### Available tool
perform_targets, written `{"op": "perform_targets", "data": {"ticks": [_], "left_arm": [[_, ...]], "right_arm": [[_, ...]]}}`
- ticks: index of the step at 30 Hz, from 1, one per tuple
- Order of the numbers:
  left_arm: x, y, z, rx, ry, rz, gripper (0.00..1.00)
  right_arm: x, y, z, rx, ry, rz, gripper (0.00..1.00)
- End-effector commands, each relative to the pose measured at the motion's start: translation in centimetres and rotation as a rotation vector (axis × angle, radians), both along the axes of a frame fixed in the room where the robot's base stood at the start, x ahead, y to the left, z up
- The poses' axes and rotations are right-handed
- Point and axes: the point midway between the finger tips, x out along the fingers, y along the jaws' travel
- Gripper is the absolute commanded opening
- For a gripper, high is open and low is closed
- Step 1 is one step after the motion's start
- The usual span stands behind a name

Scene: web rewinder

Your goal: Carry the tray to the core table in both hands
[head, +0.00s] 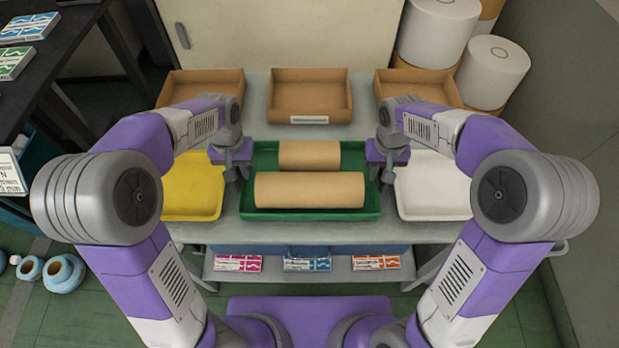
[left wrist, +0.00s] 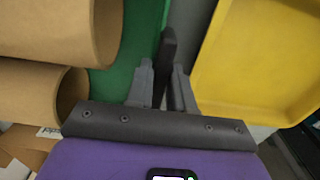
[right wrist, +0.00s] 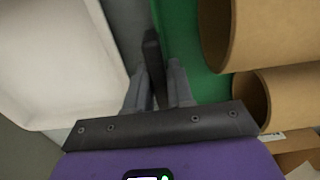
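The green tray (head: 249,206) rests on the grey table, holding two brown cardboard cores lying crosswise, a front core (head: 309,190) and a shorter back core (head: 309,155). My left gripper (head: 237,172) is at the tray's left end; in the left wrist view its fingers (left wrist: 163,78) stand close together on either side of a dark upright handle. My right gripper (head: 382,172) is at the right end; in the right wrist view its fingers (right wrist: 156,76) are likewise close about a dark handle. Both appear shut on the tray's handles. The exact finger contact is hard to see.
A yellow tray (head: 196,190) lies close on the left and a white tray (head: 432,188) on the right. Three brown boxes, including the middle box (head: 310,92), stand behind. A lower shelf (head: 340,272) holds small cartons. White rolls (head: 492,70) stand at the back right.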

Motion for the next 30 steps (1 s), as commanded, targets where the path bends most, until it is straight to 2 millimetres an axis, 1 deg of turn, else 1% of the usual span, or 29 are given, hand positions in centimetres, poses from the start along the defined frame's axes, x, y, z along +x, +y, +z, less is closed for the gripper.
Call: {"op": "perform_targets", "data": {"ticks": [17,23,30], "left_arm": [[0.0,-0.2,0.4,-0.002,-0.002,-0.001,0.0],[0.0,-0.2,1.5,-0.003,-0.002,-0.002,0.0],[0.0,-0.2,3.7,-0.003,-0.002,-0.002,0.0]], "right_arm": [[0.1,0.2,0.4,0.002,-0.003,0.001,0.0],[0.1,0.2,1.6,0.003,-0.003,0.002,0.0],[0.1,0.2,3.7,0.003,-0.003,0.002,0.0]]}}
